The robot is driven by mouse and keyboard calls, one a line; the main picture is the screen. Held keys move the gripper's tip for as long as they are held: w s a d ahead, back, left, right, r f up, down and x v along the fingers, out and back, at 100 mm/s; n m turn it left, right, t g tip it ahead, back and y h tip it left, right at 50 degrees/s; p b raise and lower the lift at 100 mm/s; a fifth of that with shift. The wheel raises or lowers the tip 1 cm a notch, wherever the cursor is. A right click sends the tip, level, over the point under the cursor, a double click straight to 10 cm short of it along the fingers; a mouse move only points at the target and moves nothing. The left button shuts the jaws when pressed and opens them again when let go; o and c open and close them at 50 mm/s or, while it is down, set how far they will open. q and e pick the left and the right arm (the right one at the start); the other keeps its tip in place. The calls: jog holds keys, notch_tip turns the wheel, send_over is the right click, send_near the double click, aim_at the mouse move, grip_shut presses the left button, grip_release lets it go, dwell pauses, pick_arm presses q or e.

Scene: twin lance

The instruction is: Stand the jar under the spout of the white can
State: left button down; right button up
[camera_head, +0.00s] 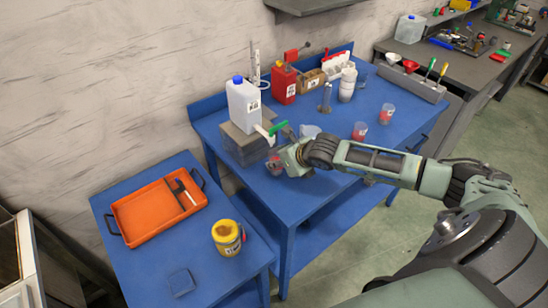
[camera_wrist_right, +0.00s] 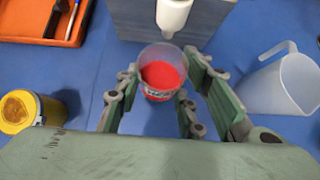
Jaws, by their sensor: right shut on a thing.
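The white can (camera_head: 243,103) with a blue cap stands on a grey block (camera_head: 240,145) on the blue bench. Its white spout (camera_head: 265,131) with a green lever points out over the block's front edge; the spout tip also shows in the right wrist view (camera_wrist_right: 174,14). My right gripper (camera_head: 284,160) is shut on a clear jar (camera_head: 273,166) with red contents and a label. In the right wrist view the jar (camera_wrist_right: 161,78) is upright between the fingers, its far rim close to the spout tip. Whether its base touches the bench is unclear. My left gripper is out of view.
A translucent jug (camera_wrist_right: 283,82) stands right of the gripper. Two more jars with red contents (camera_head: 360,130) (camera_head: 386,114) and a red can (camera_head: 284,83) are on the bench. A lower table holds an orange tray (camera_head: 158,212) and a yellow jar (camera_head: 227,238).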

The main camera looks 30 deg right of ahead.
jog(key=w, duration=0.1)
jog(key=w+f+p, duration=0.1)
jog(key=shift+w+a+f, duration=0.15)
jog(key=shift+w, duration=0.2)
jog(key=shift+f, duration=0.15)
jog(key=shift+s, duration=0.1)
jog(key=o, duration=1)
jog(key=shift+f, duration=0.1)
